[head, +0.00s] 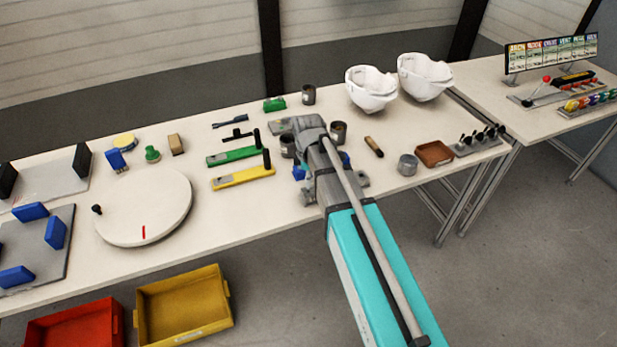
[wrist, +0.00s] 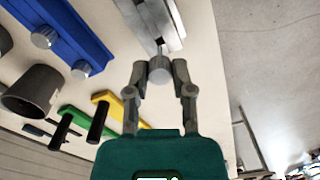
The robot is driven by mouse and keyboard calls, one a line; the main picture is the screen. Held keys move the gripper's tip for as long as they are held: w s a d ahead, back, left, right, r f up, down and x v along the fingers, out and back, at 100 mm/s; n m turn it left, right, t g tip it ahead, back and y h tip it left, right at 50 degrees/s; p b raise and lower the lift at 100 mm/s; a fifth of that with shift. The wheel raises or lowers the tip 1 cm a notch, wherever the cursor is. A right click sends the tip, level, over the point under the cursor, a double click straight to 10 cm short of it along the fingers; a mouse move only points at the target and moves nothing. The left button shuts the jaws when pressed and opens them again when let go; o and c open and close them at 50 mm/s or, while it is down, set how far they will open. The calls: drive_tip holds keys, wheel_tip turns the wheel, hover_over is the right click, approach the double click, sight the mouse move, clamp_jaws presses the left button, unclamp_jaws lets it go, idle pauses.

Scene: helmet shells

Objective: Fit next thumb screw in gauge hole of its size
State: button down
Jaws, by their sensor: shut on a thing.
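In the wrist view my gripper (wrist: 160,72) is shut on a grey thumb screw (wrist: 160,68), gripping its round knob between the fingertips. The screw is at the near end of a grey metal gauge block (wrist: 150,22). I cannot tell whether its shank is in a hole or just above the block. A blue rack (wrist: 62,28) lies to the left, with two grey thumb screws (wrist: 45,37) (wrist: 80,69) standing in it. In the head view my arm hides the gripper and the held screw; part of the blue rack (head: 345,160) shows beside the arm.
A dark cup (wrist: 32,90) stands left of the gripper, close to the rack. Green (head: 233,156) and yellow (head: 240,177) handled tools lie left of the arm. The table's front edge is close to the gauge. White helmet shells (head: 371,90) stand at the back right.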

drive_tip(key=shift+f+b, duration=2.05)
idle(2.6)
drive_tip(key=shift+c, duration=2)
unclamp_jaws()
drive_tip(key=shift+r, duration=0.1)
wheel_tip(320, 180, up, 5)
drive_tip(key=p, duration=0.5)
drive_tip(key=shift+r+p, duration=0.2)
drive_tip(key=shift+p, duration=0.1)
drive_tip(key=d+r+p, duration=0.8)
drive_tip(key=r+p, duration=0.3)
drive_tip(key=shift+w+d+r+p, duration=0.2)
drive_tip(key=shift+r+p, duration=0.05)
drive_tip(key=shift+p, duration=0.05)
